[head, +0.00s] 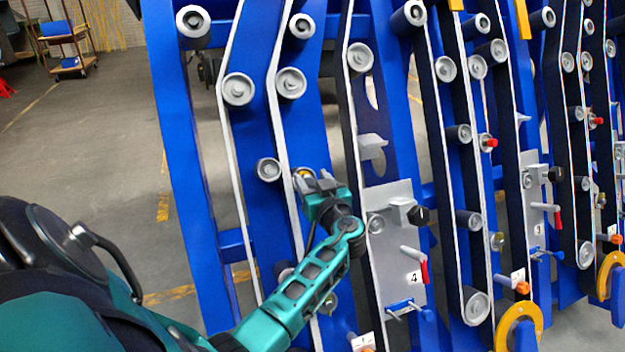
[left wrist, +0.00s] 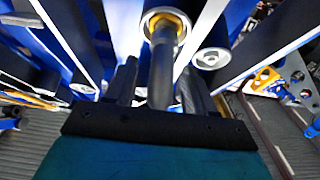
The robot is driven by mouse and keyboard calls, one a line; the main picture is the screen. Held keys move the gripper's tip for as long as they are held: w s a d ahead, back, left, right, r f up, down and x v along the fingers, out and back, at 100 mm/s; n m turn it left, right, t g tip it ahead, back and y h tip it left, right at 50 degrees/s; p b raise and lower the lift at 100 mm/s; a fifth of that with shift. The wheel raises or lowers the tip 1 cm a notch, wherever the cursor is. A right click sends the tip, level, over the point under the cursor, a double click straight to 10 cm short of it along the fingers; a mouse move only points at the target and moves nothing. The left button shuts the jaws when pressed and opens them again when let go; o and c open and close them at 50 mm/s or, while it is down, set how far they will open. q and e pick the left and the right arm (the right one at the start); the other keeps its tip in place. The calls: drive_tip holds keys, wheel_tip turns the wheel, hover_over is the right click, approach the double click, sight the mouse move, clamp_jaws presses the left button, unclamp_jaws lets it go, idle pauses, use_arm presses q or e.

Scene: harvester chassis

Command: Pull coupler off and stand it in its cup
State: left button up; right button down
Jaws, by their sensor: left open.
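A grey cylindrical part that looks like the coupler (left wrist: 163,65) shows in the left wrist view, with a brass-yellow ring (left wrist: 166,19) around its far end. In the head view, a bit of the yellow ring (head: 303,174) shows beside the gripper, on a blue upright. My left gripper (head: 318,182) is at this part. In the left wrist view, its dark fingers (left wrist: 160,85) stand apart, one on each side of the grey cylinder. I cannot tell whether they touch it. I cannot make out the cup with certainty. My right gripper is not in view.
Blue uprights (head: 178,130) with white belts and several grey rollers (head: 238,89) surround the gripper. Right of it, a grey plate (head: 398,262) marked 4 carries a black knob (head: 419,216) and a red-handled lever (head: 424,270). Open floor (head: 90,180) lies left; a cart (head: 68,50) stands behind.

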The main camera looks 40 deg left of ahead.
use_arm(q)
drive_tip(key=shift+c, duration=0.3)
clamp_jaws()
drive_tip(key=shift+d+r, duration=0.1)
drive_tip(key=shift+s+d+r, duration=0.35)
drive_tip(key=shift+d+r, duration=0.1)
drive_tip(key=shift+d, duration=0.2)
drive_tip(key=shift+s+d+r, duration=0.35)
drive_tip(key=shift+d+r, duration=0.05)
drive_tip(key=shift+d, duration=0.25)
idle(0.4)
drive_tip(key=s+d+r+m+t+h+p, duration=0.1)
drive_tip(key=s+d+m+t+h, duration=0.2)
drive_tip(key=d, duration=0.4)
drive_tip(key=s+d+r+m+t+h+p, duration=0.1)
drive_tip(key=s+d+r+m+t+h, duration=0.1)
drive_tip(key=d+m+h, duration=0.3)
drive_tip(key=s+d+r+m+t+h+p, duration=0.1)
drive_tip(key=s+d+m+t+h, duration=0.3)
drive_tip(key=d+h, duration=0.4)
drive_tip(key=d+r, duration=0.1)
drive_tip(key=d, duration=0.2)
drive_tip(key=shift+s+r+m+t+p, duration=0.25)
drive_tip(key=shift+m+t+p, duration=0.05)
drive_tip(key=shift+t+p, duration=0.1)
